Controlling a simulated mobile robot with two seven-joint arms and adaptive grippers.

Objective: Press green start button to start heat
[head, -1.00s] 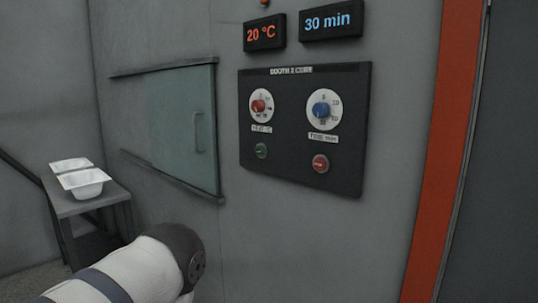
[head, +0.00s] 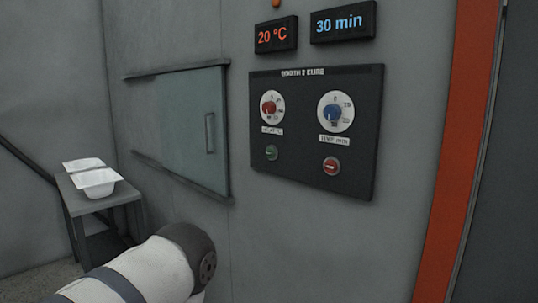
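The green button (head: 271,152) sits at the lower left of a black control panel (head: 300,185) on the grey wall. The red button (head: 331,166) is to its right. Above them are a red knob (head: 269,107) and a blue knob (head: 335,113), each on a white dial. The displays above read 20 °C (head: 276,37) in red and 30 min (head: 343,22) in blue. Part of my arm shows at the lower left, below the panel and apart from it. Neither gripper is in view.
A sliding door (head: 180,125) with a handle is left of the panel. White tub shells (head: 95,183) stand on a grey table (head: 125,197) at the far left. An orange vertical strip (head: 455,150) runs along the wall at right. The space before the panel looks clear.

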